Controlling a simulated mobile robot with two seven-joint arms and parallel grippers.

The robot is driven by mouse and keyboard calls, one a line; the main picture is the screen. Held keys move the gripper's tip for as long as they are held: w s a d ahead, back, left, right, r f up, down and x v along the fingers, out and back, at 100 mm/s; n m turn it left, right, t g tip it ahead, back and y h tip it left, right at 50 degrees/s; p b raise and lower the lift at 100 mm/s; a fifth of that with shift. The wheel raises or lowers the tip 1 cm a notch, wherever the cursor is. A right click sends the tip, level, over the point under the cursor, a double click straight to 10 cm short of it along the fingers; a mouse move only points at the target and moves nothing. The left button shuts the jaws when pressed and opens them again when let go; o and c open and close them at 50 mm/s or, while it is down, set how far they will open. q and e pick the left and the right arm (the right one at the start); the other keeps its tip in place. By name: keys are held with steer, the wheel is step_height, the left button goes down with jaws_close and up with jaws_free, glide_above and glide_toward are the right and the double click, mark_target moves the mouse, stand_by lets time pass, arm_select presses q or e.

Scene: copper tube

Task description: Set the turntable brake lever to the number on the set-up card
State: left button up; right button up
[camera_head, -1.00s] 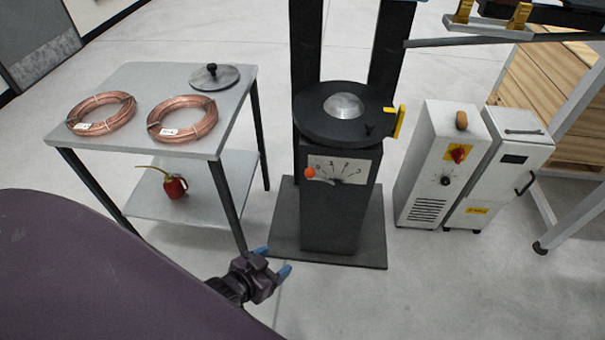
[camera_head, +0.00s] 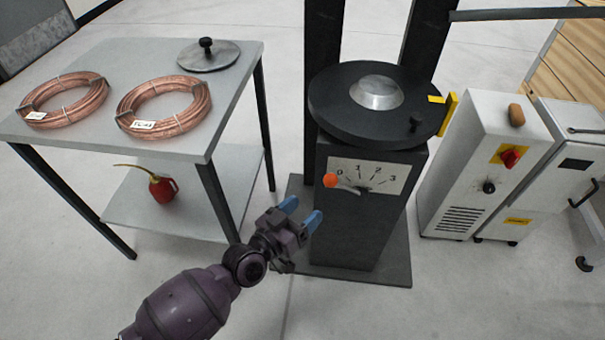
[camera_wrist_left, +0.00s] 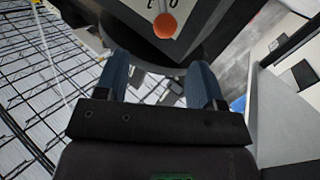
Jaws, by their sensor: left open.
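The brake lever, with an orange ball knob (camera_head: 330,180), is on the front of the black turntable pedestal (camera_head: 350,235). Its knob lies at the left of the white dial plate (camera_head: 385,178), beside the 0. The dial reads 0, 1, 2, 3 from left to right. The black turntable (camera_head: 330,95) sits on top. My left gripper (camera_head: 301,214) is open and empty, below and left of the knob and apart from it. In the left wrist view the knob (camera_wrist_left: 165,26) is beyond the blue fingertips. I see no set-up card. My right gripper is not in view.
A grey table (camera_head: 120,133) at the left holds two copper coils (camera_head: 163,107) and a round lid (camera_head: 209,57). A red oil can (camera_head: 163,188) is on its lower shelf. A white cabinet (camera_head: 470,165) stands right of the pedestal. Open floor lies in front.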

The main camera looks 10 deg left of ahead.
mark_target(326, 185)
arm_select(q)
steer(key=x, duration=0.3)
steer(key=b+x, duration=0.1)
steer(key=x, duration=0.7)
steer(key=shift+w+a+r+b, duration=0.1)
steer(key=shift+w+a+b, duration=0.1)
steer(key=shift+w+b, duration=0.2)
jaws_close()
